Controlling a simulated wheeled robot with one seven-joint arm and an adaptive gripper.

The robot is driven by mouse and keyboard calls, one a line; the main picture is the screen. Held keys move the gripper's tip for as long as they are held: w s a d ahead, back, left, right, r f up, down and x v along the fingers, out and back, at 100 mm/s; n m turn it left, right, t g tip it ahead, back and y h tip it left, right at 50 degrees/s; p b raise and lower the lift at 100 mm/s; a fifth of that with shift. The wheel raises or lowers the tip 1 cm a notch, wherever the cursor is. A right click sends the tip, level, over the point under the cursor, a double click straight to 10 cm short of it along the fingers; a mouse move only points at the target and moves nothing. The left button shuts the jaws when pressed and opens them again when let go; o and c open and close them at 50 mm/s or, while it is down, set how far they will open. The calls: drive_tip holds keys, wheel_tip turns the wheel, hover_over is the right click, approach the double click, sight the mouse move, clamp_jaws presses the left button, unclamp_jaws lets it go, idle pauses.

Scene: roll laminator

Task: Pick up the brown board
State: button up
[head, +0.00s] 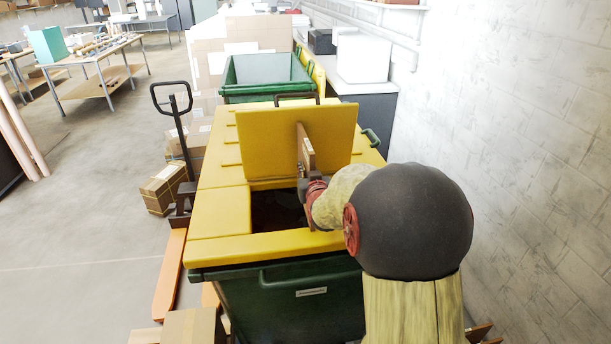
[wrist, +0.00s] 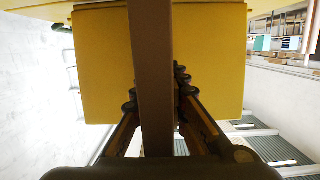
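The brown board (head: 306,148) stands upright, edge-on, over the open hatch of a green bin with a yellow lid. Its upper part shows in front of the raised yellow flap; its lower end is partly hidden by my gripper. My gripper (head: 312,190) reaches in from the right at the board. In the wrist view the board (wrist: 155,60) runs vertically between the fingers of my gripper (wrist: 157,100). The fingers lie against both of its faces, shut on it.
The green bin (head: 290,300) has a yellow top (head: 222,212) and a raised yellow flap (head: 270,145). Another green bin (head: 265,75) stands behind. A pallet jack (head: 180,130) and cardboard boxes (head: 160,190) are at left. A white wall (head: 530,150) closes the right side.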

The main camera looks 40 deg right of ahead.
clamp_jaws()
drive_tip(key=shift+r, duration=0.2)
idle(0.3)
drive_tip(key=shift+s+a+r, duration=0.1)
drive_tip(key=shift+s+r, duration=0.1)
drive_tip(key=r, duration=0.6)
drive_tip(key=shift+s+a+r, duration=0.15)
drive_tip(key=shift+s+r, duration=0.05)
drive_tip(key=shift+r, duration=0.15)
approach(307, 151)
drive_tip(key=s+a+f, duration=0.2)
drive_tip(key=s+f, duration=0.2)
drive_tip(key=shift+s+f, duration=0.3)
drive_tip(key=shift+f, duration=0.05)
